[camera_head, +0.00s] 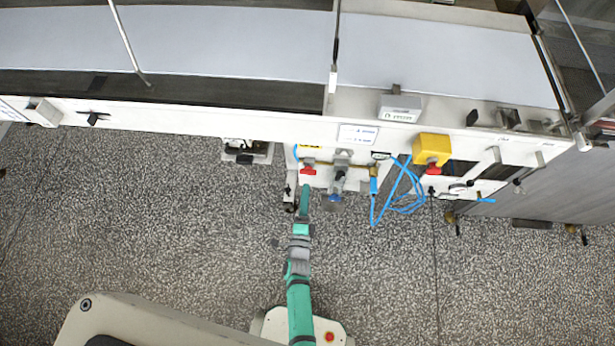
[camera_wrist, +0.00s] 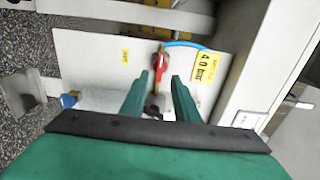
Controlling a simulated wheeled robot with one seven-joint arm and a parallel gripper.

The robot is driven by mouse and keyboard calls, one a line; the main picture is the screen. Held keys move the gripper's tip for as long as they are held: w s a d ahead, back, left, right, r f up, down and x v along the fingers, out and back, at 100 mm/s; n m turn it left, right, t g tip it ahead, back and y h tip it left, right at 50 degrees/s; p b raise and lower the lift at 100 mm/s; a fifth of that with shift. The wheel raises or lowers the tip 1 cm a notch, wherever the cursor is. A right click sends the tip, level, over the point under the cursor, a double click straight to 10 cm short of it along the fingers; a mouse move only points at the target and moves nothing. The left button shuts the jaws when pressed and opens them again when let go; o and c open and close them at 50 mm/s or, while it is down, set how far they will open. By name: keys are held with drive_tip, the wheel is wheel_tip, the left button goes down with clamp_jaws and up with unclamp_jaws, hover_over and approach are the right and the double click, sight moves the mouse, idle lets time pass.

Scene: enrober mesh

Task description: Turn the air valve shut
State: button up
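The air valve shows as a small red handle (camera_head: 308,170) on the white panel under the machine's front rail in the head view. In the wrist view the red handle (camera_wrist: 160,63) stands roughly lengthwise between and just beyond my fingertips. My gripper (camera_wrist: 162,76) is open, with its two green fingers on either side of the handle's line. I cannot tell whether either finger touches it. In the head view my green arm reaches up from below and my gripper (camera_head: 304,188) ends just under the valve. The valve body is partly hidden.
Looped blue hose (camera_head: 405,200) hangs further right. A yellow box (camera_head: 432,148) with a red knob sits beyond it. A yellow label (camera_wrist: 206,68) is beside the valve. The speckled floor at left is clear.

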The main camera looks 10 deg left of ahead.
sight(308, 171)
drive_tip(key=w+a, duration=0.1)
drive_tip(key=w, duration=0.5)
drive_tip(key=shift+w, duration=0.4)
drive_tip(key=shift+c, duration=0.3)
drive_tip(key=c, duration=0.6)
drive_tip(key=shift+n, duration=9)
